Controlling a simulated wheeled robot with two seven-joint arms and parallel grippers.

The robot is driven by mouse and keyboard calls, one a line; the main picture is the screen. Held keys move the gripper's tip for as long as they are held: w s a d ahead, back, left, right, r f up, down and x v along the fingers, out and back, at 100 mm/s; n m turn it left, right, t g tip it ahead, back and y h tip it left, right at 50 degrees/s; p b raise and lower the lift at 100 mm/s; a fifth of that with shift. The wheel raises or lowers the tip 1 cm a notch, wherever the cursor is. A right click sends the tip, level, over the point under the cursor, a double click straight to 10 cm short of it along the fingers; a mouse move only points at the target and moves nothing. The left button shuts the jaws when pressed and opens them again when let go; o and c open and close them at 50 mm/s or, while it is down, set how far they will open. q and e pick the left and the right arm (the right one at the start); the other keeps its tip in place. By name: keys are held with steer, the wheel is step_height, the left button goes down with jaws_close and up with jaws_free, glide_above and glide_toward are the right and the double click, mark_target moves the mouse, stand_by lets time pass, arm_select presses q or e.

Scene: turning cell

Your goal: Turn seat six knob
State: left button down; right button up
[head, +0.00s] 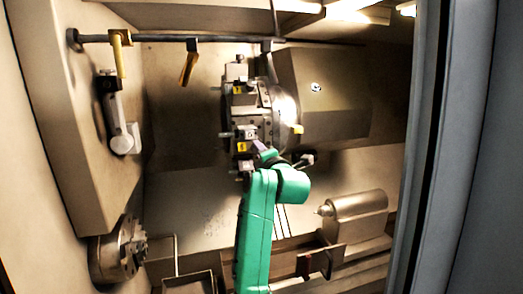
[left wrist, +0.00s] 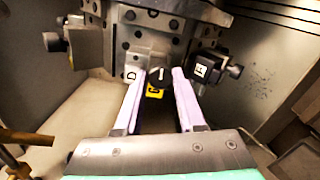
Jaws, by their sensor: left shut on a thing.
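The tool turret (head: 268,125) stands in the middle of the head view, with several seats and yellow number labels on its face. In the left wrist view a small dark knob (left wrist: 158,77) with a white line sits on a turret seat, above a yellow label (left wrist: 155,91) whose number is partly hidden. A white mark (left wrist: 130,76) is to its left and another (left wrist: 200,70) to its right. My left gripper (left wrist: 160,85) has its two pale fingers on either side of the knob, shut on it. In the head view my left gripper (head: 262,150) is at the turret's lower face. My right gripper is out of view.
A chuck (head: 110,255) is at lower left and a tailstock (head: 355,208) at lower right. The door edge (head: 425,150) borders the right. Trays (head: 190,283) lie at the bottom.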

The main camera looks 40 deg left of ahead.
arm_select(q)
steer(key=shift+s+a+r+m, duration=0.1)
steer(key=shift+r+m, duration=0.2)
steer(key=shift+m, duration=0.1)
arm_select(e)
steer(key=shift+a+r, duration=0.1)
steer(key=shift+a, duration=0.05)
arm_select(q)
steer(key=c, duration=0.5)
jaws_free()
steer(key=shift+c, duration=0.2)
steer(key=shift+o, duration=0.2)
steer(key=shift+a+f, duration=0.3)
steer(key=shift+a, duration=0.1)
steer(key=b+v, duration=0.6)
steer(key=v, duration=0.8)
steer(key=shift+d+b, duration=0.25)
steer(key=shift+b, duration=0.15)
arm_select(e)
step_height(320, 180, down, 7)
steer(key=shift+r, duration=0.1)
